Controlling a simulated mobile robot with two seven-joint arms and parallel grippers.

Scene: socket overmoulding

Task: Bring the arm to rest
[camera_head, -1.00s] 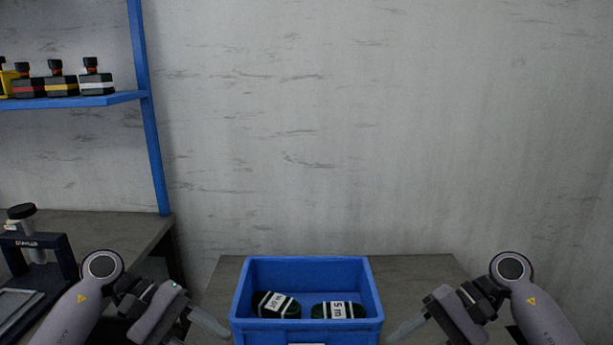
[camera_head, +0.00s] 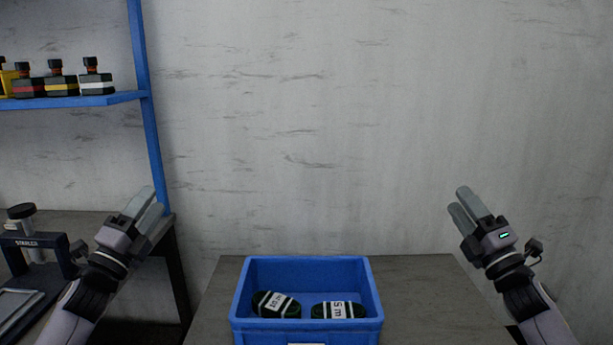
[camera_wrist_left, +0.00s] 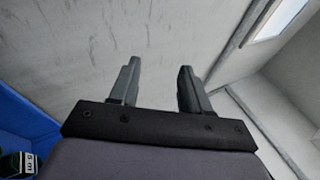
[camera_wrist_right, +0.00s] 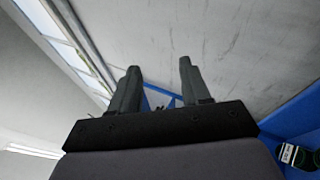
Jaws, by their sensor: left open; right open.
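My left gripper (camera_head: 149,203) is raised at the left of the head view, its fingers pointing up. It is open and empty in the left wrist view (camera_wrist_left: 157,80). My right gripper (camera_head: 462,201) is raised at the right of the head view, its fingers tilted up and left. It is open and empty in the right wrist view (camera_wrist_right: 159,82). Both grippers are apart from the blue crate (camera_head: 306,325) and stand to either side of it.
The crate holds two dark labelled cable coils (camera_head: 276,304) and (camera_head: 338,310) and stands on a grey table (camera_head: 420,290). At left are a blue shelf (camera_head: 70,102) with several bottles (camera_head: 95,80) and a dark bench press (camera_head: 35,240). The space above the crate is clear.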

